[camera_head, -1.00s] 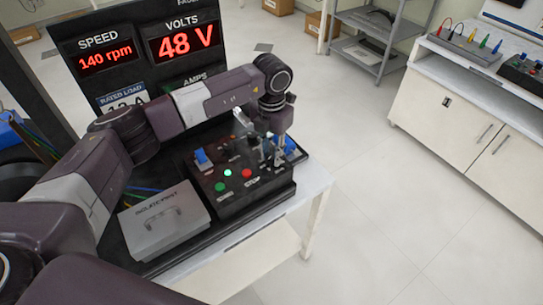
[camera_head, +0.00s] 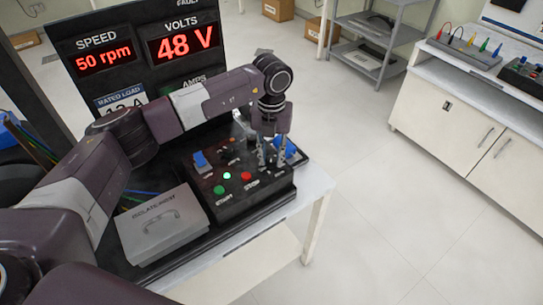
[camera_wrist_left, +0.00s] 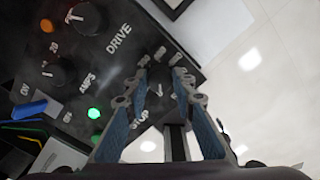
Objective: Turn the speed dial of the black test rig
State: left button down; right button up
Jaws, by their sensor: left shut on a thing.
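The black test rig (camera_head: 228,206) stands on a white bench. Its front panel has a lit green button (camera_head: 227,176) and a red STOP button (camera_head: 246,176). My left gripper (camera_head: 270,160) points down at the panel's right side. In the left wrist view my left gripper (camera_wrist_left: 165,77) has its fingers closed around a dark knob (camera_wrist_left: 160,79), mostly hidden between them; I take it for the speed dial. The DRIVE knob (camera_wrist_left: 86,17) and another knob (camera_wrist_left: 59,72) stand apart from it. The speed display (camera_head: 104,57) reads 50 rpm. My right gripper is out of view.
A grey lidded box marked ISOLATE FIRST (camera_head: 160,225) sits left of the panel. A white cabinet (camera_head: 462,120) stands to the right, with open floor between.

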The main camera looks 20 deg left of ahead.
aim_at(271, 159)
pick_arm(q)
jog(key=shift+r, duration=0.1)
jog(key=c, duration=1.6)
grip_release()
notch_tip(271, 159, up, 12)
